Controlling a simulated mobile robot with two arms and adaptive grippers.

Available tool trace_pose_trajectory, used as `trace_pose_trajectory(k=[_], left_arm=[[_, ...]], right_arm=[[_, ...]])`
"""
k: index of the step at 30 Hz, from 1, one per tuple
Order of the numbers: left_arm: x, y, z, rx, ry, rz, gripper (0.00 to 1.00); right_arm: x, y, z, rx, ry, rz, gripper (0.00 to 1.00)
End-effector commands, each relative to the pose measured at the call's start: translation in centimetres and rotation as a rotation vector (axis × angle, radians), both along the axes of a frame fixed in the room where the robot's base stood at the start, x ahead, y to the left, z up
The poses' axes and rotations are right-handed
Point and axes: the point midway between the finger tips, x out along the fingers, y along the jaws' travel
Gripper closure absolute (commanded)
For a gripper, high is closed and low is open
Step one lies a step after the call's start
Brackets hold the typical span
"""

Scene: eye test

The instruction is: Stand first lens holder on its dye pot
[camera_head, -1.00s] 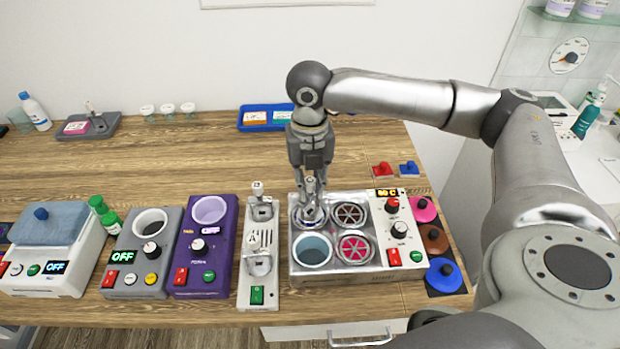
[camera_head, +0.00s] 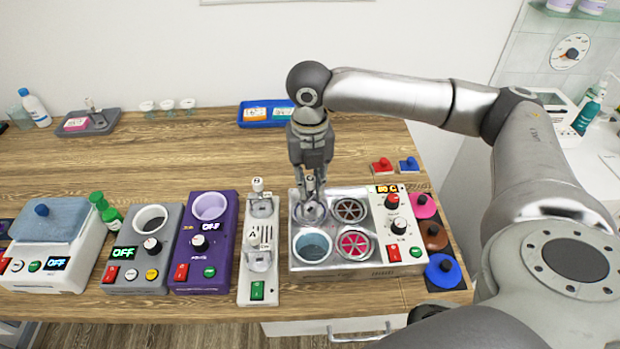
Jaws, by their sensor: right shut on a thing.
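My right gripper (camera_head: 313,192) points down over the back-left pot of the dye unit (camera_head: 378,262). It is shut on a small grey metallic lens holder (camera_head: 309,212), whose round lower part is at that pot's opening. The fingers hide part of the holder, and I cannot tell whether it rests on the rim. The front-left pot (camera_head: 313,247) holds grey-blue liquid. The back-right pot (camera_head: 350,210) is dark and the front-right pot (camera_head: 355,245) is pink, both with spoked tops. My left gripper is not in view.
A pale stand (camera_head: 245,288) with parts marked A and B is just left of the dye unit. A purple unit (camera_head: 222,275) is further left. Pink, brown and blue lids (camera_head: 444,272) lie at the right. A blue tray (camera_head: 251,124) is behind; bare wood lies between.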

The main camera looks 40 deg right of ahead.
Motion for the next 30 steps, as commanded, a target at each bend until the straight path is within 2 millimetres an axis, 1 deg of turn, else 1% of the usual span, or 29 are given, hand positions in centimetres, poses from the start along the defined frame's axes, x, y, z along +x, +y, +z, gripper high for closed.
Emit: trace_pose_trajectory(k=[6,7,12,19,22,23,30], left_arm=[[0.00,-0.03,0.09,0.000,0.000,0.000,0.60],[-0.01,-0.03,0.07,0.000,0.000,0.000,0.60],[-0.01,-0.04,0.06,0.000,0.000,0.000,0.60],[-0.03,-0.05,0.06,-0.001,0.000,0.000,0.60],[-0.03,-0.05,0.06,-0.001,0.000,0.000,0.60],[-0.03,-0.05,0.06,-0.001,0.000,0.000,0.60],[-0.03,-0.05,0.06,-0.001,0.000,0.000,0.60]], right_arm=[[0.01,0.02,-0.25,0.000,0.000,0.000,1.00],[0.02,0.01,-0.24,0.001,0.000,0.000,0.78],[0.01,0.02,-0.24,0.001,0.000,0.000,0.57],[0.01,0.02,-0.25,0.001,0.000,0.000,0.57],[0.00,0.01,-0.26,0.000,0.001,0.000,0.44],[0.00,0.01,-0.26,0.000,0.001,0.000,0.42],[0.00,0.01,-0.25,0.000,0.001,0.000,0.42]])
